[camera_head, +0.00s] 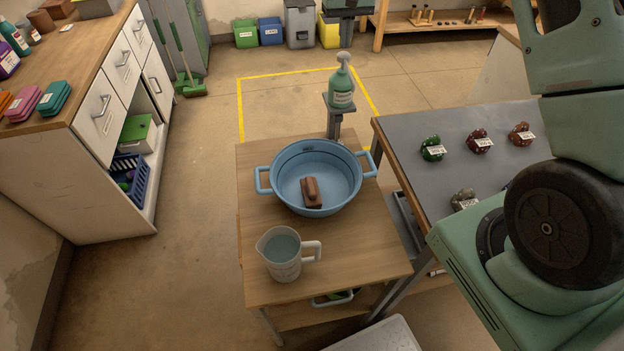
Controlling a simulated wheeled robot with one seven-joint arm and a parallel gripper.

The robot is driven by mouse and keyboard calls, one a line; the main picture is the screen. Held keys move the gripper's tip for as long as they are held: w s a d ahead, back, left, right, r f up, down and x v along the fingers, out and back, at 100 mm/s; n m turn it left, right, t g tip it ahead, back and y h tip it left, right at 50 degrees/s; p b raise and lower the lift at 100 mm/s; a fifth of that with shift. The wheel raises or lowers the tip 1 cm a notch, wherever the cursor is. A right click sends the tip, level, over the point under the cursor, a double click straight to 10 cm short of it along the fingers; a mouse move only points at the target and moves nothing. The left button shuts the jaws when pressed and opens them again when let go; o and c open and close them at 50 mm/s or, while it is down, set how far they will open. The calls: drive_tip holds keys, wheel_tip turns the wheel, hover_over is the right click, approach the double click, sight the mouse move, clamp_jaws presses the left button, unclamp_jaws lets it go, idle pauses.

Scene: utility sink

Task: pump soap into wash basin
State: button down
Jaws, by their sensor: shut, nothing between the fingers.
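A green soap bottle with a pale pump head (342,88) stands upright on a small raised stand (334,122) at the far end of the wooden table. The light blue wash basin (283,197) with two side handles sits on the table in front of it. A brown block (311,191) lies in the basin; I cannot tell whether there is liquid or soap there. The pump head is above and behind the basin's far rim. My gripper is not in view; only parts of my arm show at the right.
A clear measuring jug (283,256) stands near the front of the wooden table (262,290). A grey-topped table (400,140) with several small tagged items adjoins on the right. A drawer cabinet (85,105) stands left. Open floor lies between cabinet and table.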

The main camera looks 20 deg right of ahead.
sight(344, 54)
drive_tip(key=shift+f, duration=0.2)
idle(0.3)
drive_tip(key=shift+f+b, duration=0.8)
drive_tip(key=shift+f, duration=0.6)
drive_tip(key=shift+r, duration=0.2)
drive_tip(key=shift+r+p, duration=1.1)
drive_tip(key=shift+r, duration=0.25)
drive_tip(key=shift+f, duration=0.1)
drive_tip(key=shift+f+b, duration=0.7)
drive_tip(key=shift+f, duration=0.7)
drive_tip(key=shift+r, duration=0.1)
drive_tip(key=shift+r+p, duration=1)
drive_tip(key=shift+r, duration=0.4)
